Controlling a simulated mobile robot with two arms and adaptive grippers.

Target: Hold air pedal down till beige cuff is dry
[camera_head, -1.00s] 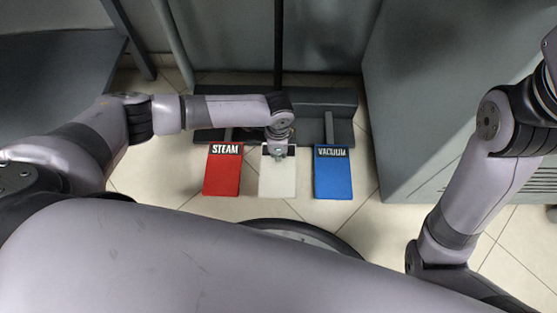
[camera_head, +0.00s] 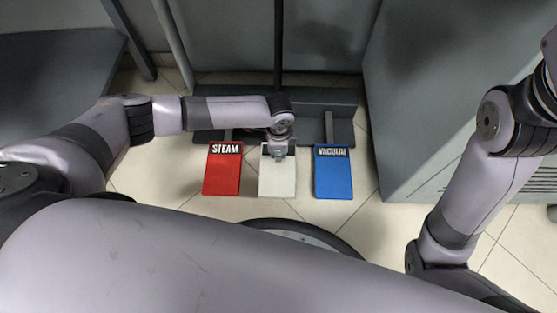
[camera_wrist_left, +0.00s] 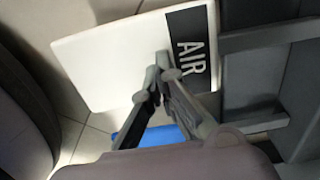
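The white air pedal (camera_head: 277,183) lies between the red steam pedal (camera_head: 222,175) and the blue vacuum pedal (camera_head: 333,178) in the head view. In the left wrist view the air pedal (camera_wrist_left: 110,60) shows its black "AIR" label. My left gripper (camera_head: 279,156) points down over the label end of the air pedal. Its fingertips (camera_wrist_left: 162,64) come together at the label's edge, empty. I cannot tell whether they press on the pedal. The beige cuff is not in view. My right gripper is out of view.
The pedals join a dark grey base bar (camera_head: 325,98) on the tiled floor. A grey cabinet (camera_head: 430,110) with vents stands close on the right. Part of the blue pedal (camera_wrist_left: 160,136) shows behind the fingers in the wrist view.

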